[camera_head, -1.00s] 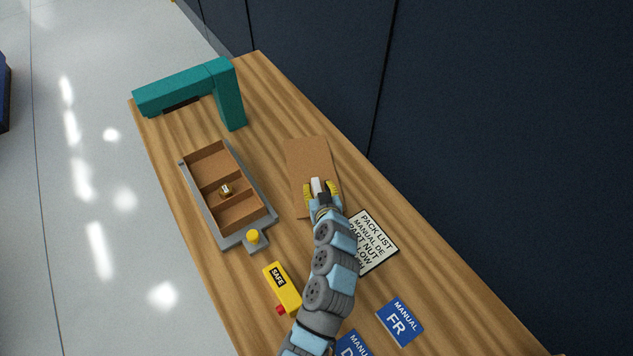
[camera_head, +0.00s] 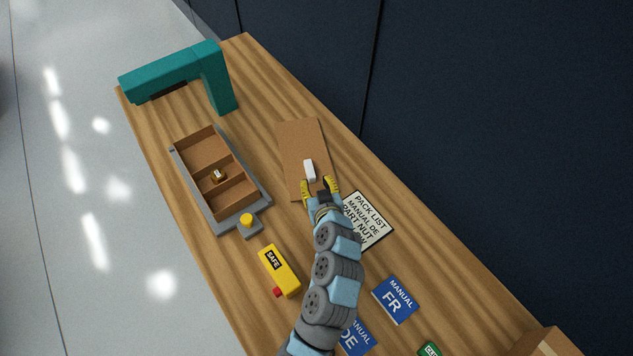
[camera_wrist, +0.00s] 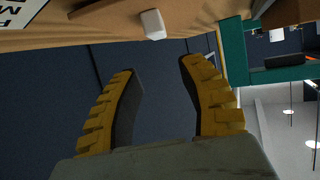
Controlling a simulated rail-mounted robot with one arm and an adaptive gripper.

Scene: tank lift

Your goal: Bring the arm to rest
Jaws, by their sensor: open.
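My gripper (camera_head: 321,187) is open, its two yellow fingers apart, and nothing is between them in the wrist view (camera_wrist: 160,95). It is over the near end of a flat brown board (camera_head: 300,140). A small white block (camera_head: 309,170) lies on this board just beyond the fingertips. The block also shows at the top of the wrist view (camera_wrist: 153,25), apart from the fingers. My arm covers part of the table behind the gripper.
A divided brown box (camera_head: 205,152) on a grey base holds a small brass-coloured part (camera_head: 217,176). A teal arch (camera_head: 215,80), a yellow SAFE box (camera_head: 279,270), a pack list sign (camera_head: 372,215) and blue manual cards (camera_head: 396,300) stand or lie around on the wooden table (camera_head: 260,85).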

